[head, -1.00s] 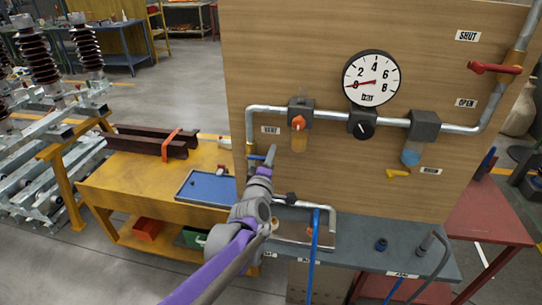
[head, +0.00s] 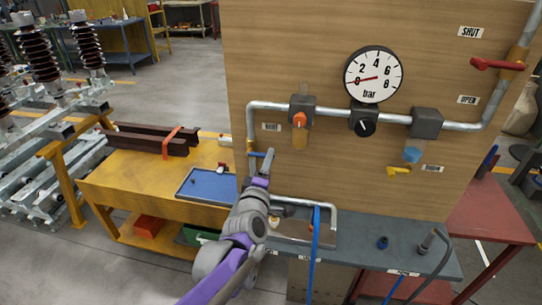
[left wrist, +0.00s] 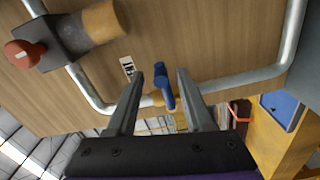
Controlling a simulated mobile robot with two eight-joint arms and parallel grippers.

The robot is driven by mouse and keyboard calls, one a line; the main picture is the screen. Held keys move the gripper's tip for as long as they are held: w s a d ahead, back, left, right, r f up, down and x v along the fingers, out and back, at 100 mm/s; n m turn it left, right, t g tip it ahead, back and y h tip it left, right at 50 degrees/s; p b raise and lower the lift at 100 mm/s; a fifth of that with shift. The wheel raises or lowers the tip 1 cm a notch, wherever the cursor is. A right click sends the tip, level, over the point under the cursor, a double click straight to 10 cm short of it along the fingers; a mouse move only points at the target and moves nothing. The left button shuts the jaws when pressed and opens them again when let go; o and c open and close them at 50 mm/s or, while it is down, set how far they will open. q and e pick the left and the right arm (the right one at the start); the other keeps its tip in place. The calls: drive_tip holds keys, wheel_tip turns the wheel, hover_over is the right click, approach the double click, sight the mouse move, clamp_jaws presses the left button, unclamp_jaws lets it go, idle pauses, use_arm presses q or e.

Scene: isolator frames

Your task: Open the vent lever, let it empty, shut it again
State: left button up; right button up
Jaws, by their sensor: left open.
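The vent lever (head: 257,154) is a small blue handle on the left vertical pipe, just below the vent label (head: 271,127). It lies crosswise to the pipe. In the left wrist view the blue lever (left wrist: 164,86) shows between my finger lines, in front of a brass-coloured valve body. My left gripper (head: 266,163) is open, right by the lever; I cannot tell whether a finger touches it. The gauge (head: 373,75) has its red needle near 0. My right gripper is not in view.
An orange-red knob (head: 299,119) and a red lever (head: 497,64) sit on the pipework of the wooden panel (head: 320,40). A grey shelf (head: 350,232) with a blue hose (head: 315,230) lies below. A yellow bench (head: 150,180) with a blue tray (head: 209,184) stands left.

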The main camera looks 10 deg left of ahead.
use_arm(q)
drive_tip(key=s, duration=0.5)
drive_tip(key=shift+s+a, duration=0.1)
drive_tip(key=shift+s, duration=0.3)
drive_tip(key=s+a+f+m+g, duration=0.2)
drive_tip(key=s+f+m+g, duration=0.2)
drive_tip(key=s, duration=0.5)
drive_tip(key=s+a+f+m+g+p, duration=0.1)
drive_tip(key=s+f+m+g, duration=0.3)
drive_tip(key=s, duration=0.5)
drive_tip(key=s+a+f+m+g, duration=0.3)
drive_tip(key=s+f+m+g, duration=0.1)
drive_tip(key=s+f+m, duration=0.3)
wheel_tip(320, 180, down, 2)
drive_tip(key=shift+s+f+m+g+y+p, duration=0.15)
drive_tip(key=shift+s+m+g+y+p, duration=0.2)
drive_tip(key=shift+s, duration=0.75)
